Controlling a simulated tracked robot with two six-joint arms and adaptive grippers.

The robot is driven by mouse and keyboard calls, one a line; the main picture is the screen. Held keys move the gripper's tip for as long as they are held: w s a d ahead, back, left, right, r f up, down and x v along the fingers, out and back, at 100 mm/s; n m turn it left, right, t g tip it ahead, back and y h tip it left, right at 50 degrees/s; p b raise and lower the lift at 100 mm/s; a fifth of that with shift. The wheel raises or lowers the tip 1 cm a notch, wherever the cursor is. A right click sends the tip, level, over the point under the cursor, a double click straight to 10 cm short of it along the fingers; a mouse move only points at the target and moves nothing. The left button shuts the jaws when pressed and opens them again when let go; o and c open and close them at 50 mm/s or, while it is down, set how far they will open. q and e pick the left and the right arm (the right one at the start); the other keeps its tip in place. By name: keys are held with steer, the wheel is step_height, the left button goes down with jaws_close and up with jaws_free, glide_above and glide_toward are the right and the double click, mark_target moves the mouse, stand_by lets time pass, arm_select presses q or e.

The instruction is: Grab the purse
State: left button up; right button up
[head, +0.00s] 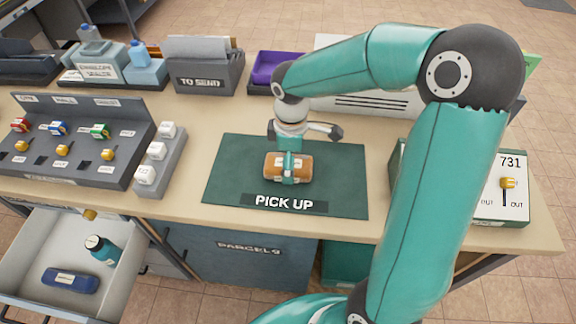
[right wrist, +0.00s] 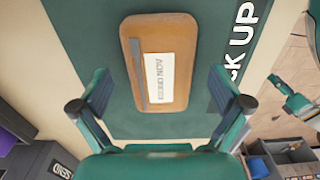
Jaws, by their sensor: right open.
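The purse (head: 303,168) is a tan-orange case with a white label. It lies flat on the dark green pick-up mat (head: 235,165). My right gripper (head: 290,160) is just above the purse, with one teal finger in front of it hiding its middle. In the right wrist view the purse (right wrist: 185,50) lies lengthwise, with its label and a dark strap showing. The two fingers of the right gripper (right wrist: 160,95) are wide apart, one towards each long side, and nothing is held. My left gripper does not show in the head view.
A panel with coloured keys (head: 75,140) stands left of the mat. An open drawer (head: 30,240) holds a teal bottle and a blue case. A grey "to send" box (head: 205,80) and a purple tray (head: 265,68) stand behind. A 731 box (head: 515,205) is at right.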

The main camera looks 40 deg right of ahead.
steer(key=shift+f, duration=0.25)
steer(key=c, duration=1.2)
steer(key=shift+c, duration=0.5)
steer(key=shift+r, duration=0.15)
